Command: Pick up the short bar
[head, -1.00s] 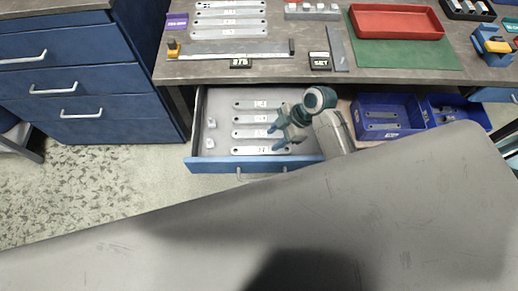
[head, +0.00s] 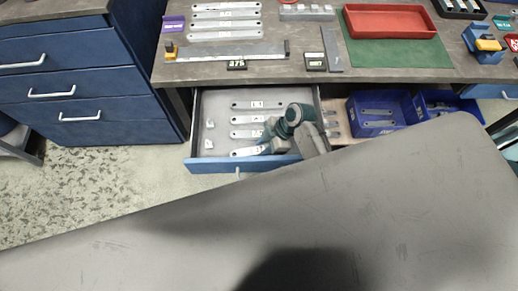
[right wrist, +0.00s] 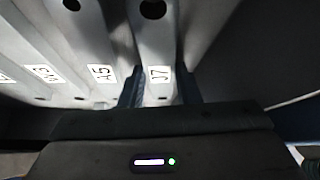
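Several flat grey bars with white labels lie side by side in the open drawer (head: 212,164). The rear one (head: 257,104) shows whole; the front one (head: 246,152) is partly hidden by my right gripper (head: 266,134). In the right wrist view the gripper's dark fingers (right wrist: 160,92) stand on either side of a bar labelled J7 (right wrist: 156,40). They appear open, with no clear grip on it. A bar labelled A5 (right wrist: 92,45) lies left of it. I cannot tell by length which is the short bar. My left gripper is out of view.
Small pale blocks (head: 209,143) lie at the drawer's left. A blue bin (head: 377,130) holding short grey pieces stands right of the drawer. The worktop (head: 290,69) above carries more bars (head: 225,23), a red tray (head: 390,7) and a green mat (head: 400,52).

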